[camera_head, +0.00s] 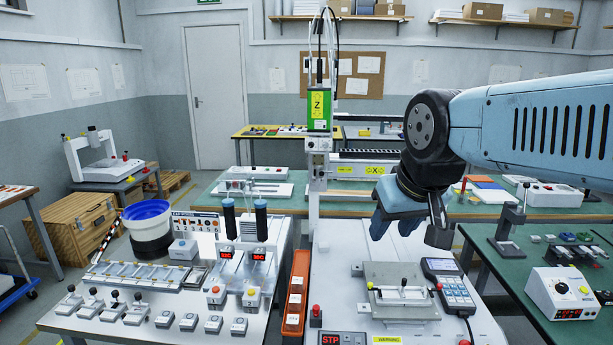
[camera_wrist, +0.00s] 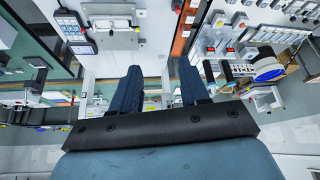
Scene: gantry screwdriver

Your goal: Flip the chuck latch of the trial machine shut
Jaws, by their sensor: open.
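My gripper (camera_head: 395,218) hangs above the white centre bench, behind and above a grey plate fixture (camera_head: 402,308). In the wrist view its two dark blue fingers (camera_wrist: 160,68) are spread apart with nothing between them. I cannot tell which machine is the trial machine, and no chuck latch can be made out at this size.
A keypad unit (camera_head: 449,285) stands right of the fixture, and an orange tray (camera_head: 296,292) lies left. The green Z unit (camera_head: 319,107) rises on a column behind. A bench with several buttons (camera_head: 189,321) is at left; a white control box (camera_head: 563,293) is at right.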

